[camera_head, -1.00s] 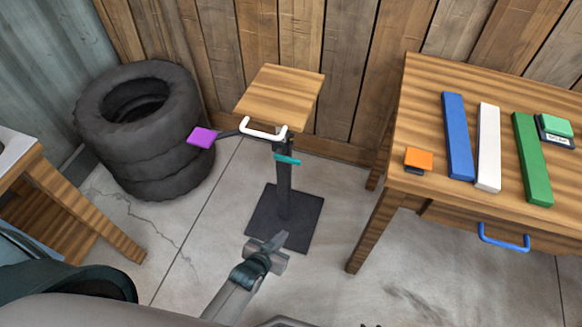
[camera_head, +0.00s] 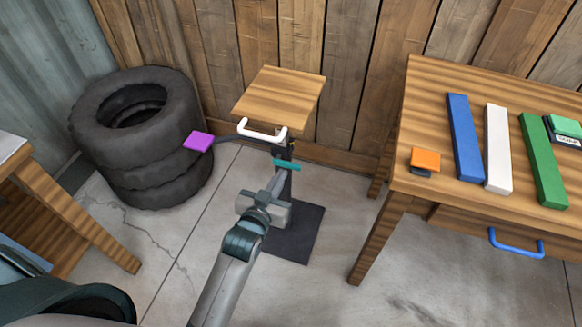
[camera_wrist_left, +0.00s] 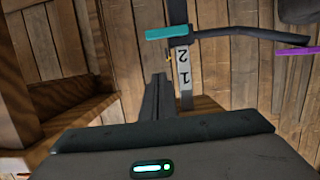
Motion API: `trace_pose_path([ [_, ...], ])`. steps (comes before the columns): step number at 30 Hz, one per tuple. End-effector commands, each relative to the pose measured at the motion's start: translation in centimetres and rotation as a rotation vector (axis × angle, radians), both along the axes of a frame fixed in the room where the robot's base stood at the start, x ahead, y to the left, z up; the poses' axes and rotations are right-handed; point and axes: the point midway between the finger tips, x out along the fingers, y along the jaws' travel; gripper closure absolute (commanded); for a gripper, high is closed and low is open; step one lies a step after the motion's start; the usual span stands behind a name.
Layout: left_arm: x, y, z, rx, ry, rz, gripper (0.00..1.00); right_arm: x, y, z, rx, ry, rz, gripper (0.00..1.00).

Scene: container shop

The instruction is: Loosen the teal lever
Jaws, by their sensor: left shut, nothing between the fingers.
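The teal lever (camera_head: 286,165) is a short flat bar on the dark post of a stand, just below its small wooden top (camera_head: 280,92). It also shows in the left wrist view (camera_wrist_left: 167,33), at the top middle, beside a white label with the numbers 2 and 1 on the post. My left gripper (camera_head: 272,182) is shut and empty, below and a little to the left of the lever, apart from it. Its closed fingers (camera_wrist_left: 159,84) point toward the post in the left wrist view. My right gripper is not in view.
A white handle (camera_head: 262,134) and a purple pad (camera_head: 198,141) on a dark arm stick out from the stand. Stacked tires (camera_head: 140,135) stand at left. A wooden table (camera_head: 420,120) with coloured bars is at right. Floor between is clear.

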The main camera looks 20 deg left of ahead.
Motion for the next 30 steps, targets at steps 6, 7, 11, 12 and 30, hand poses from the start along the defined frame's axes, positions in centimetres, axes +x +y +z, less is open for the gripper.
trace_pose_path([
  [6, 1.7, -0.1, -0.4, 0.0, -0.001, 0.0, 1.0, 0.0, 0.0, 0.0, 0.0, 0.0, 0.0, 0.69],
  [7, 2.0, -0.1, -0.5, 0.0, -0.001, 0.0, 1.0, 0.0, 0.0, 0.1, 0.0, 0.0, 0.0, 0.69],
  [11, 3.9, -0.1, -0.9, 0.0, -0.002, 0.0, 1.0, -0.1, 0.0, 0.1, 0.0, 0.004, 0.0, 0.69],
  [12, 4.6, -0.2, -1.1, 0.0, -0.002, 0.0, 1.0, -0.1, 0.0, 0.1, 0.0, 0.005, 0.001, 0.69],
  [30, 9.5, -0.3, -6.0, 0.0, 0.001, 0.0, 1.0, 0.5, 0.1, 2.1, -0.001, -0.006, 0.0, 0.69],
])
